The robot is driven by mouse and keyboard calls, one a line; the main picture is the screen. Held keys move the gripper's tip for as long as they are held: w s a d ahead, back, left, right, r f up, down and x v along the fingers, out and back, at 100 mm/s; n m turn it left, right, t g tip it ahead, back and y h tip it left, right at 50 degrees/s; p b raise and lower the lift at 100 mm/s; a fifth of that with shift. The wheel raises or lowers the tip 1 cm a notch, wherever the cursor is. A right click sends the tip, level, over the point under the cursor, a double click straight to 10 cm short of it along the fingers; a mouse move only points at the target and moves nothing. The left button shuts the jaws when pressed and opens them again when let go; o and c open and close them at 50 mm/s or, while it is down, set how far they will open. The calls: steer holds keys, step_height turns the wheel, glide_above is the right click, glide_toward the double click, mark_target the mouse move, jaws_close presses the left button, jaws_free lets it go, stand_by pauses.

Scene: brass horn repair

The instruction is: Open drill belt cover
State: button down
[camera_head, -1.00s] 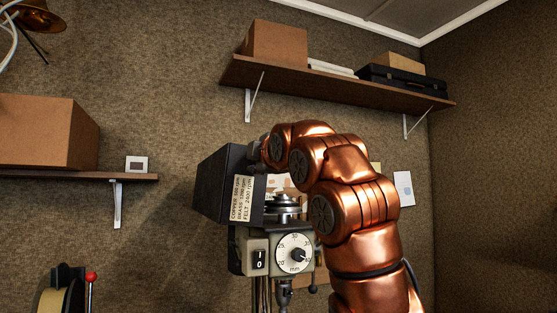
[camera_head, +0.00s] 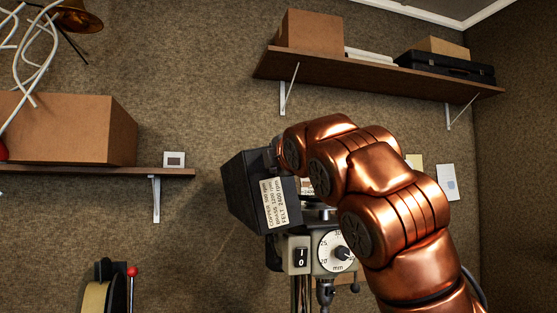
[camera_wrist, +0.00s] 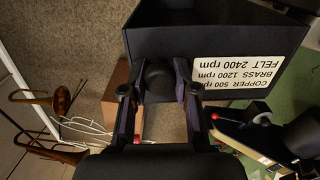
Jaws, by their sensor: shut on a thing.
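The drill belt cover (camera_head: 262,192) is a black box with a pale speed label. It hangs tilted at the left side of the drill head (camera_head: 300,254). The drill head has a 0/1 switch and a round mm dial. In the wrist view the cover (camera_wrist: 215,42) fills the top, its label upside down. My gripper (camera_wrist: 158,88) is shut on the cover's dark round knob (camera_wrist: 158,76), one finger on each side. In the head view, my arm hides most of the gripper and most of the pulley area behind it.
A wall shelf (camera_head: 370,75) with boxes and a black case is above right. A lower shelf (camera_head: 80,171) with a cardboard box (camera_head: 75,129) is at left. A red-knobbed lever (camera_head: 132,272) stands lower left. The wall between cover and left shelf is clear.

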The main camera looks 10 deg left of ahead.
steer(key=c, duration=0.9)
jaws_free()
steer(key=shift+s+d, duration=0.1)
steer(key=shift+s, duration=0.05)
steer(key=v, duration=1.1)
steer(key=shift+s+d+r, duration=0.1)
steer(key=shift+s, duration=0.15)
steer(key=shift+s, duration=0.15)
stand_by(0.6)
